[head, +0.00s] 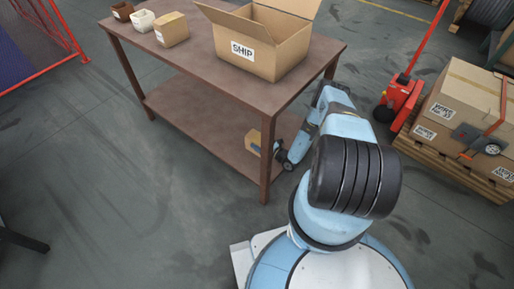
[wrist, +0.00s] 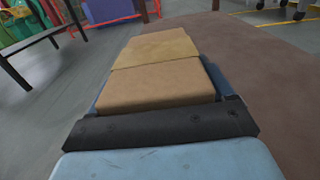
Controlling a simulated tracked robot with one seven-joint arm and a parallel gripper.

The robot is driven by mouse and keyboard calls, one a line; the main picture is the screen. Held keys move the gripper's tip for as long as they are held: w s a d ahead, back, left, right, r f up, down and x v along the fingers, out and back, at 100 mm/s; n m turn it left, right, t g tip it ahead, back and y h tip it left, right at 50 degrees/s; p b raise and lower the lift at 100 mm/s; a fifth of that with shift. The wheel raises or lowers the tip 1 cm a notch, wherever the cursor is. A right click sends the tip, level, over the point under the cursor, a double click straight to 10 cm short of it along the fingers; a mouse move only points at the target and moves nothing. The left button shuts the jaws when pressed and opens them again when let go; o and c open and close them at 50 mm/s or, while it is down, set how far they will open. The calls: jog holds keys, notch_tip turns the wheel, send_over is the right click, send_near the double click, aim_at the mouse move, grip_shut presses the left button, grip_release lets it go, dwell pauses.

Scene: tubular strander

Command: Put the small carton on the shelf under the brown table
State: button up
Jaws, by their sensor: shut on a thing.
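The small carton (head: 253,142) is tan. In the head view it shows just left of the table's near leg, which hides part of it. My gripper (wrist: 158,95) is shut on the carton, whose top and near face fill the middle of the wrist view (wrist: 158,72). In the head view my wrist is to the right of that leg, and the leg hides the fingertips. The brown table (head: 230,82) has a lower shelf (head: 190,118). The carton is at the shelf's right end, low down. I cannot tell whether it touches the shelf.
On the tabletop stand an open SHIP box (head: 262,58), another small box (head: 172,32), a white tub (head: 143,20) and a dark brown box (head: 122,10). The shelf's left and middle are bare. A red pallet jack (head: 400,97) and a loaded pallet (head: 470,170) stand to the right.

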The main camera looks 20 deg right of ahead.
jog(key=shift+w+a+f, duration=0.35)
jog(key=shift+a+f, duration=0.25)
jog(key=shift+f, duration=0.25)
jog(key=shift+w+a+f, duration=0.1)
jog(key=shift+w+f, duration=0.1)
jog(key=shift+f, duration=1.5)
jog(key=o, duration=1.3)
jog(key=shift+f, duration=0.1)
jog(key=shift+s, duration=0.1)
jog(key=v, duration=1.2)
